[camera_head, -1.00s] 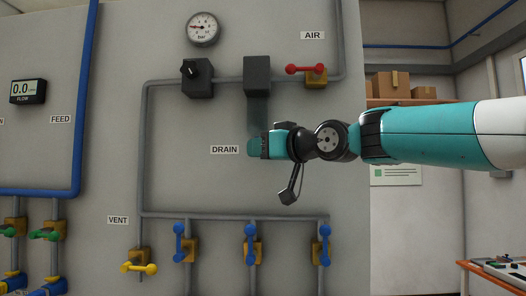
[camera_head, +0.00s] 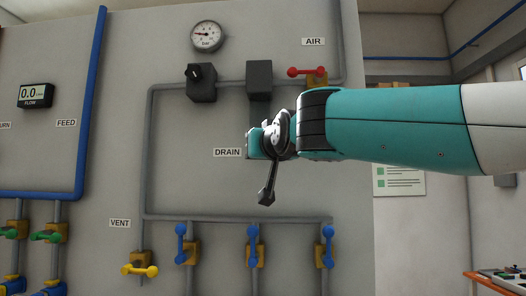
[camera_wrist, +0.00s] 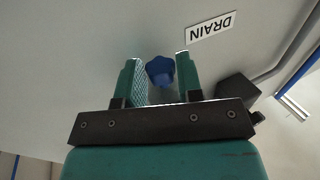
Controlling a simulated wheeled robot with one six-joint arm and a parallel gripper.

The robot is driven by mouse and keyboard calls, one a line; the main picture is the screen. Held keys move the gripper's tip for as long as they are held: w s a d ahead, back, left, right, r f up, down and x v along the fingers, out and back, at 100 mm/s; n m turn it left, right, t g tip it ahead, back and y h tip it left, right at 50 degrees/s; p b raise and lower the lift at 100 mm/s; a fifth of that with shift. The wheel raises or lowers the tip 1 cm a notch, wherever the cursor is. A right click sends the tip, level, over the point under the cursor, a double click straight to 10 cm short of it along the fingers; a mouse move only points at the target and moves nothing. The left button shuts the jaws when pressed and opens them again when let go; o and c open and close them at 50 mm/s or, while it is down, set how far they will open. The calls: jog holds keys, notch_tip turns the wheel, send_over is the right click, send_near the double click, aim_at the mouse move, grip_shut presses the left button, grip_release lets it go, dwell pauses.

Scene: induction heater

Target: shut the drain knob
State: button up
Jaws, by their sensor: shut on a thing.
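The drain knob (camera_wrist: 160,72) is a blue lobed knob on the grey wall panel, seen in the wrist view between the fingers of my gripper (camera_wrist: 158,62). My gripper is shut on it, one teal finger at each side. The DRAIN label (camera_wrist: 211,27) is just beyond the right finger. In the head view my gripper (camera_head: 254,144) is at the panel, right of the DRAIN label (camera_head: 228,152), and it hides the knob.
Above are a black box (camera_head: 259,78), a black rotary switch (camera_head: 201,82), a red AIR valve (camera_head: 307,72) and a gauge (camera_head: 207,36). Below are several blue-handled valves (camera_head: 254,245) and a yellow VENT valve (camera_head: 140,269). Grey pipes surround the area.

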dwell(0.3)
jog(key=o, duration=0.6)
jog(key=shift+o, duration=0.2)
jog(key=b+v, duration=0.7)
jog(key=v, duration=1)
jog(key=shift+s, duration=0.2)
jog(key=s+d+f+n+g, duration=0.1)
jog(key=d+f+g, duration=0.15)
jog(key=f, duration=0.65)
jog(key=s+d+f+n+g+h, duration=0.1)
jog(key=f+g, duration=0.3)
jog(key=f, duration=0.5)
jog(key=s+d+f+n+g, duration=0.1)
jog(key=f+g, duration=0.2)
jog(key=f, duration=0.6)
jog(key=s+d+f+g, duration=0.3)
jog(key=s+f, duration=0.5)
jog(key=s+d+f+g+h, duration=0.1)
jog(key=s+d+f+g, duration=0.3)
jog(key=s+f, duration=0.4)
jog(key=shift+s+f, duration=0.2)
jog(key=shift+f, duration=0.1)
